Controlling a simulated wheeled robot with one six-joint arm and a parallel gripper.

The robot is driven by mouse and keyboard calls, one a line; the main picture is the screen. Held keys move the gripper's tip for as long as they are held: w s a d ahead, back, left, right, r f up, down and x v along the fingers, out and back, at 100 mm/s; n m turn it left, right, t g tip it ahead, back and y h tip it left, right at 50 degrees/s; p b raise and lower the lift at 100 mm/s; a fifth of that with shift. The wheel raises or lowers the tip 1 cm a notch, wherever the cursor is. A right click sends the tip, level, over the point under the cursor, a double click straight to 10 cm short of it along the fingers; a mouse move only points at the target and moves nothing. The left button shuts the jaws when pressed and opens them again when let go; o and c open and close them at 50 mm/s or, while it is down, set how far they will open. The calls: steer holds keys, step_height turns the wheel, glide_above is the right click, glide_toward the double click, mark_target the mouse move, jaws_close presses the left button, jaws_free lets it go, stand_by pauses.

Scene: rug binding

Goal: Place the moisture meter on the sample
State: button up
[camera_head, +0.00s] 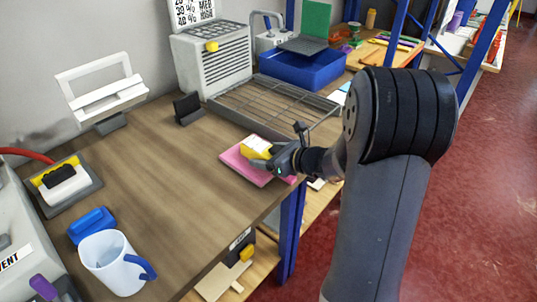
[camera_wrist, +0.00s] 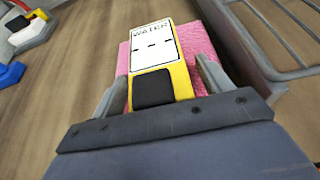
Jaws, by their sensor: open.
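The moisture meter (camera_head: 256,147) is yellow with a black patch and a white display marked "WATER"; it also shows in the wrist view (camera_wrist: 152,45). It lies on the pink sample (camera_head: 243,166), which also shows beneath it in the wrist view (camera_wrist: 197,45). My gripper (camera_head: 275,157) is over the sample's right side at the meter's near end. In the wrist view, its two fingers (camera_wrist: 162,88) stand apart on either side of the meter's black end, with gaps visible. The meter's underside is hidden.
A wire rack (camera_head: 275,105) lies just behind the sample, and a blue bin (camera_head: 302,72) stands beyond it. A white mug (camera_head: 112,262) and a blue block (camera_head: 91,225) are at the front left. The middle of the wooden bench (camera_head: 165,165) is clear.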

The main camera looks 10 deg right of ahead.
steer(key=v, duration=1.2)
steer(key=shift+r, duration=0.15)
steer(key=shift+c, duration=0.2)
stand_by(1.4)
